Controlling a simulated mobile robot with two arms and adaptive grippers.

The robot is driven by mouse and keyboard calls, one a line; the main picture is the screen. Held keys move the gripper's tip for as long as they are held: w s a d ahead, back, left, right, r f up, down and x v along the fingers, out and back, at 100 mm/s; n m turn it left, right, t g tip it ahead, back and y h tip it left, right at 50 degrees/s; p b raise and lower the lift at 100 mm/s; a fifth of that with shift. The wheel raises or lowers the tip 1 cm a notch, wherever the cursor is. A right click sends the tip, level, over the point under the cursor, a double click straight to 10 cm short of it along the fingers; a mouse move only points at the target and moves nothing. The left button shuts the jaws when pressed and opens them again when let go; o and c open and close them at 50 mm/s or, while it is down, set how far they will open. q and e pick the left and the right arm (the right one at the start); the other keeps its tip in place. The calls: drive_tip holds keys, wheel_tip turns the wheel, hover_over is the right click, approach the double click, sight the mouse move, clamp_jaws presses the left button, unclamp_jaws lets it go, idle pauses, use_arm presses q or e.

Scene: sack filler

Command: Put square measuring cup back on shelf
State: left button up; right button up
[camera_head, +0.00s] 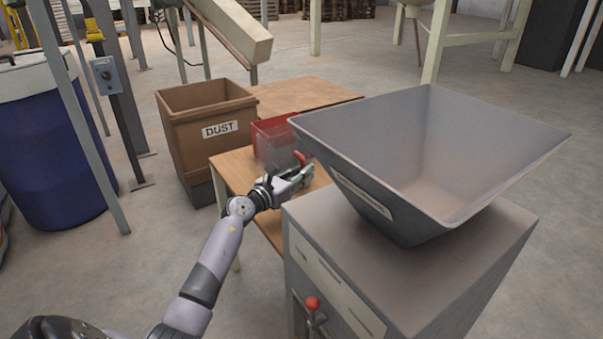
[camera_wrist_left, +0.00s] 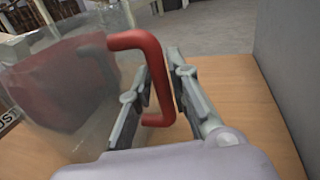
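The square measuring cup (camera_head: 272,152) is clear with a red handle. In the head view it is over the wooden table, in front of a red bin that shows through it. In the left wrist view the cup (camera_wrist_left: 75,95) fills the left side. Its red handle (camera_wrist_left: 163,85) lies between the fingers of my left gripper (camera_wrist_left: 163,65), which look closed against it from both sides. In the head view my left gripper (camera_head: 300,175) reaches in at the handle. I cannot tell whether the cup's base touches the table. My right gripper is not in view.
The red bin (camera_head: 268,128) stands on the wooden table (camera_head: 300,95). A brown box marked DUST (camera_head: 205,105) is left of it. A grey hopper (camera_head: 380,170) on a cabinet (camera_head: 400,270) stands close right of my left gripper. A blue drum (camera_head: 50,150) is far left.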

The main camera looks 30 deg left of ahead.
use_arm(q)
drive_tip(key=shift+o, duration=1.3)
drive_tip(key=shift+r, duration=0.1)
